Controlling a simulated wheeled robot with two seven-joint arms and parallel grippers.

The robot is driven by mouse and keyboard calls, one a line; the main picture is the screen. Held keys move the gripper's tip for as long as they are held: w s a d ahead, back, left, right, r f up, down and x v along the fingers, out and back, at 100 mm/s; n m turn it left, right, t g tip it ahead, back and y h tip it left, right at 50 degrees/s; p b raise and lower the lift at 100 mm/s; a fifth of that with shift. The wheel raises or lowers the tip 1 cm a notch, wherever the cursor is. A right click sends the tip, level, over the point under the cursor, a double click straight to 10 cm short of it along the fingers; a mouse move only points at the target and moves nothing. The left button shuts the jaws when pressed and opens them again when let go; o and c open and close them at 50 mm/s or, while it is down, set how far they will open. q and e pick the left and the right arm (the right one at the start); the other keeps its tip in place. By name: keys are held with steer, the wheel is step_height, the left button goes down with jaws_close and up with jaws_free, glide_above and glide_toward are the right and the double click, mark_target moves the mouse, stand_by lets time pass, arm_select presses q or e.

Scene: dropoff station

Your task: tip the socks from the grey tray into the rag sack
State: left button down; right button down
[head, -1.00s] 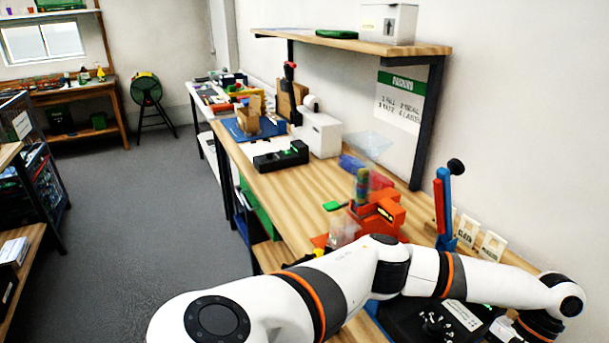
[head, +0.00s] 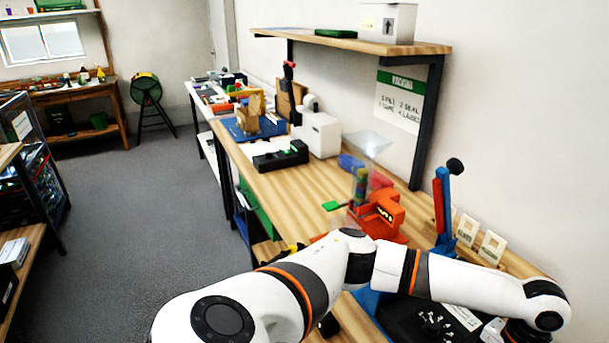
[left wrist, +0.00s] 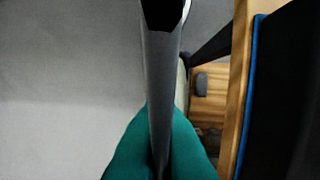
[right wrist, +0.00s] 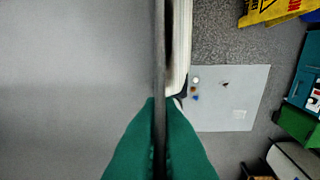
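The teal fingers of my left gripper (left wrist: 160,125) are closed on a thin grey wall, seen edge-on, in the left wrist view. It appears to be the grey tray (left wrist: 70,90), whose smooth grey surface fills the left side. The right wrist view shows much the same: the teal fingers of my right gripper (right wrist: 160,125) close on a thin edge of the grey tray (right wrist: 75,90). No socks show on the visible grey surface. I cannot make out the rag sack in any view. Neither gripper shows in the head view.
A wooden bench (head: 290,190) runs along the right wall, with an orange device (head: 380,213) and a blue-and-red lever press (head: 443,205). My white arm crosses its near end. The grey floor (head: 130,220) at left is open. A yellow sign (right wrist: 268,10) shows in the right wrist view.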

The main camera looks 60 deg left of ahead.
steer(key=t, duration=0.2)
steer(key=shift+s+d+r+t, duration=0.1)
steer(key=shift+s+t, duration=0.1)
steer(key=shift+t, duration=0.1)
arm_select(q)
steer(key=t, duration=0.2)
steer(key=shift+s+a+r+t, duration=0.1)
steer(key=shift+a+t, duration=0.05)
steer(key=shift+t, duration=0.15)
